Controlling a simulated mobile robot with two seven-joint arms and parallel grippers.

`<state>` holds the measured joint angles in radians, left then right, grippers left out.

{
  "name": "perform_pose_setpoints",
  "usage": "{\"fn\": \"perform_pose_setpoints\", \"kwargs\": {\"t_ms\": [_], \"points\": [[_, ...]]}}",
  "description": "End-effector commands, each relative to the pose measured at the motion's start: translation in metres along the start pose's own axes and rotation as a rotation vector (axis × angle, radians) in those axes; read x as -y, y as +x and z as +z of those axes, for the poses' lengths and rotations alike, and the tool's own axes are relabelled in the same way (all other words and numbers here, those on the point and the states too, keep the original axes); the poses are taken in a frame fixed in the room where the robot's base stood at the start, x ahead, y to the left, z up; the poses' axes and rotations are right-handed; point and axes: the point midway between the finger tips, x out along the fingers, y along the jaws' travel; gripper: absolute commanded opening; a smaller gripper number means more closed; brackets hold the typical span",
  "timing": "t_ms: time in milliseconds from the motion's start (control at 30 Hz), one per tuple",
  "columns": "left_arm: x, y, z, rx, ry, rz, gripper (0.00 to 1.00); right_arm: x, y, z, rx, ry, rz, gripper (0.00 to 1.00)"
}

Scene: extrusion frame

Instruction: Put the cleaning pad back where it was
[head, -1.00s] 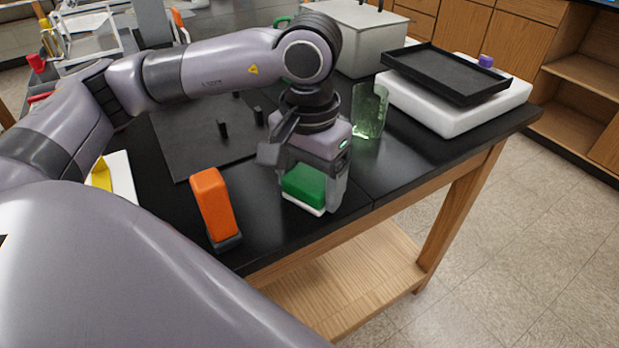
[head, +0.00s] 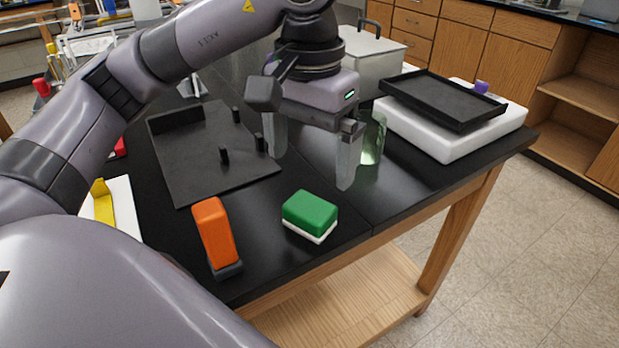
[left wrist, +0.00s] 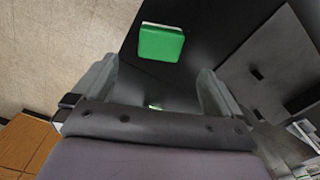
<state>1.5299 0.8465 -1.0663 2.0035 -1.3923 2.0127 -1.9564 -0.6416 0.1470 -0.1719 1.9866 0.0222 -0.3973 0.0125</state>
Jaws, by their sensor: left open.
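The cleaning pad (head: 310,214), a green block with a white underside, lies flat on the black table near its front edge. It also shows at the top of the left wrist view (left wrist: 161,43). My left gripper (head: 310,170) is open and empty, raised above the table behind the pad. Its two fingers are apart and do not touch the pad. The left wrist view shows the open fingers (left wrist: 155,85) with the pad beyond them. My right gripper is not in view.
An orange block on a dark base (head: 215,235) stands left of the pad. A black plate with pegs (head: 190,165) lies behind. A greenish glass (head: 373,140) stands close behind the fingers. A black tray (head: 445,98) rests on a white block (head: 440,140) at right. Table is clear around the pad.

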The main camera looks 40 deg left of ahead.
Motion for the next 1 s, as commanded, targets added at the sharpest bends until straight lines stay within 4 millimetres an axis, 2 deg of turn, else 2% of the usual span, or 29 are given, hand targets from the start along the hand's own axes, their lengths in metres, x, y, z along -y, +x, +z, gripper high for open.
{"fn": "perform_pose_setpoints", "kwargs": {"t_ms": [33, 233, 1000], "points": [[0.0, -0.009, -0.001, -0.003, -0.002, 0.0, 1.0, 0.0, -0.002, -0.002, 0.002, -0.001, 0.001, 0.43], [0.0, -0.02, 0.0, -0.001, -0.002, 0.0, 1.0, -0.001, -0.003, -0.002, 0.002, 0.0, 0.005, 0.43], [0.0, -0.02, 0.0, 0.0, -0.002, 0.0, 1.0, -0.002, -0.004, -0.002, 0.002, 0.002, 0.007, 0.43]]}}
